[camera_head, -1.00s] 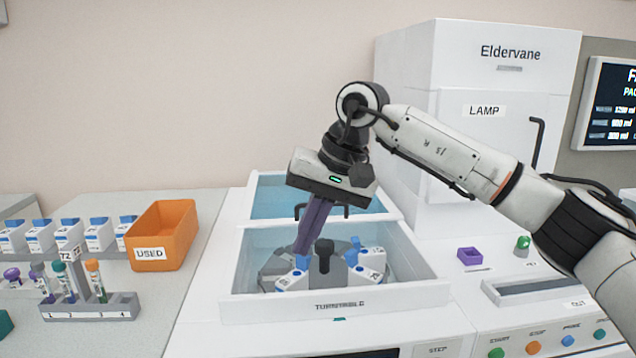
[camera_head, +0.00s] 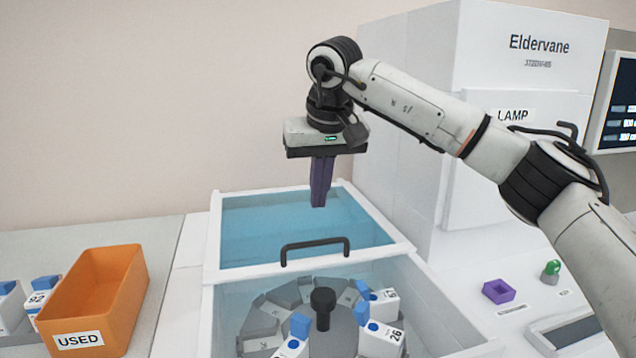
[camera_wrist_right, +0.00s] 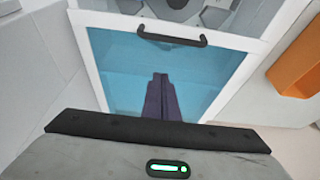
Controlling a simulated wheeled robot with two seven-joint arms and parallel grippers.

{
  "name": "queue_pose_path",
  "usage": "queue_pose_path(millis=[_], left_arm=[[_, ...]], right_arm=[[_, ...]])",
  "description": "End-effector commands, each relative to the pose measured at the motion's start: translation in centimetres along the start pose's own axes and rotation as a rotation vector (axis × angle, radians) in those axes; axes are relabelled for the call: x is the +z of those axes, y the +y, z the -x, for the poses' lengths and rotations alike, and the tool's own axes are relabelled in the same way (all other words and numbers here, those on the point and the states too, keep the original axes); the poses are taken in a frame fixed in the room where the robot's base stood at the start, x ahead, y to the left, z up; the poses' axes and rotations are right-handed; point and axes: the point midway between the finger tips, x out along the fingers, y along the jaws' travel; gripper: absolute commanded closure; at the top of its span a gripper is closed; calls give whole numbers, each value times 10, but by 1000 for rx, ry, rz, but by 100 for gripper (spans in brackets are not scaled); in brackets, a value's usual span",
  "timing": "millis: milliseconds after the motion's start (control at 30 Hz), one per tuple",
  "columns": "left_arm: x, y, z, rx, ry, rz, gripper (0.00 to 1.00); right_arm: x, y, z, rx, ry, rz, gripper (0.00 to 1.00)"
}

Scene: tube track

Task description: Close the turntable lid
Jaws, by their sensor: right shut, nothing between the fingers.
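The turntable lid (camera_head: 245,228) is a blue-tinted clear panel in a white frame with a dark bar handle (camera_head: 316,250) along its near edge. It lies behind the turntable well, which is uncovered. The turntable (camera_head: 283,300) shows inside with a dark knob and several white, blue-capped bottles. My right gripper (camera_head: 318,205) is shut and empty, pointing down above the lid's far part, behind the handle. In the right wrist view the purple fingers (camera_wrist_right: 161,76) are together over the blue panel, with the handle (camera_wrist_right: 172,38) beyond their tips. My left gripper is not in view.
An orange USED bin (camera_head: 95,300) stands to the left of the well. A tall white Eldervane cabinet (camera_head: 480,90) stands to the right behind my right arm.

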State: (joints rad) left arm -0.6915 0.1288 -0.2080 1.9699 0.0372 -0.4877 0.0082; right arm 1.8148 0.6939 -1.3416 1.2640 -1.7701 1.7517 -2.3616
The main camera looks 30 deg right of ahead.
Motion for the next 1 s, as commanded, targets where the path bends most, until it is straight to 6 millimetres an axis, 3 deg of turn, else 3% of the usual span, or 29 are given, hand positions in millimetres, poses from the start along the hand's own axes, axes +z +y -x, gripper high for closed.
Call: queue_pose_path(millis=[33,233,533,1000], left_arm=[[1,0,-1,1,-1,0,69],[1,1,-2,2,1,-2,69],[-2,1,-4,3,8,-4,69],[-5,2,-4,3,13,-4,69]], right_arm=[[1,0,-14,2,-5,0,100],[2,0,-54,0,-2,1,100],[35,0,-45,-2,0,2,100],[40,-1,-43,-2,0,1,100]])
